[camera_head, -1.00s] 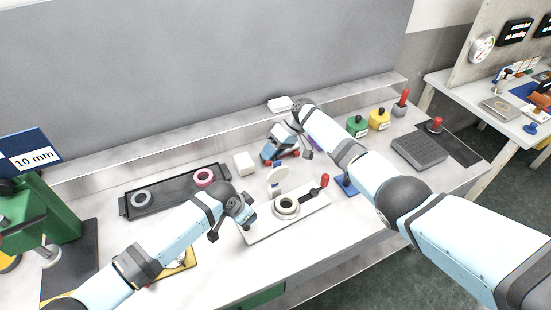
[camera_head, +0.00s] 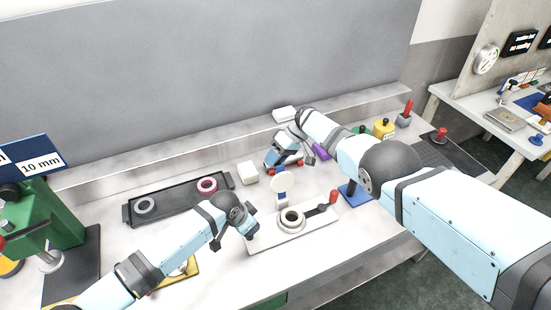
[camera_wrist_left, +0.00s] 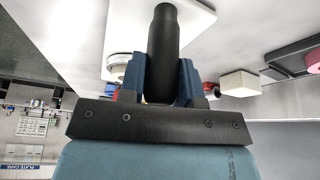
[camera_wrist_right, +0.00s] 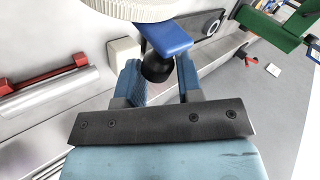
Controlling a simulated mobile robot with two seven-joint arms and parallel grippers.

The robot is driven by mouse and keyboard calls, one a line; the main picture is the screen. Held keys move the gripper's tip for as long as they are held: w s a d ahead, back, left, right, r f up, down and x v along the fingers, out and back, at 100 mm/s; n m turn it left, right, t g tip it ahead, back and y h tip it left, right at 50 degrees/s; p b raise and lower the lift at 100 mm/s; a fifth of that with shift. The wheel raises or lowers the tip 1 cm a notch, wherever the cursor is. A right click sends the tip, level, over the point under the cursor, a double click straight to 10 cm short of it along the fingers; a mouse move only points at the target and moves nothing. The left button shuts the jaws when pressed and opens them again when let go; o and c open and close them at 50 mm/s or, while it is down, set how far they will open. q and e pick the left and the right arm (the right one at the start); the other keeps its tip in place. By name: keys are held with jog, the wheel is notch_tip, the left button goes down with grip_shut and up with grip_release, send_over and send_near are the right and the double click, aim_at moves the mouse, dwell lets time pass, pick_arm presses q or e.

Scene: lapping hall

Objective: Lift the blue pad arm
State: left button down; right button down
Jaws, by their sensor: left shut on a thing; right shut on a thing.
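The blue pad arm (camera_head: 282,172) carries a round white pad (camera_head: 279,188) raised above the white base plate (camera_head: 265,241). In the right wrist view the blue arm (camera_wrist_right: 168,38) spans the top with the white pad (camera_wrist_right: 135,8) beyond it. My right gripper (camera_wrist_right: 158,75) is shut on a black knob (camera_wrist_right: 155,69) at the blue arm. My left gripper (camera_head: 253,231) is at the plate's left edge. In the left wrist view its fingers (camera_wrist_left: 160,72) are shut on an upright black handle (camera_wrist_left: 161,50). A ring (camera_head: 292,219) sits on the plate.
A black lever with a red grip (camera_head: 333,196) is at the plate's right. A dark tray (camera_head: 177,207) holds a grey and a pink ring at left. A white block (camera_head: 248,173) stands behind. Green (camera_head: 45,215) machinery is far left.

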jog(key=shift+s+a+f, duration=0.1)
jog(key=shift+s+f, duration=0.4)
jog(key=shift+f, duration=0.15)
jog(key=c, duration=0.9)
grip_release()
jog(key=shift+c, duration=0.2)
jog(key=shift+o, duration=0.2)
jog(key=shift+w+a, duration=0.15)
jog(key=shift+w, duration=0.05)
jog(key=shift+w+r, duration=0.1)
jog(key=shift+r, duration=0.05)
jog(key=shift+w+r, duration=0.1)
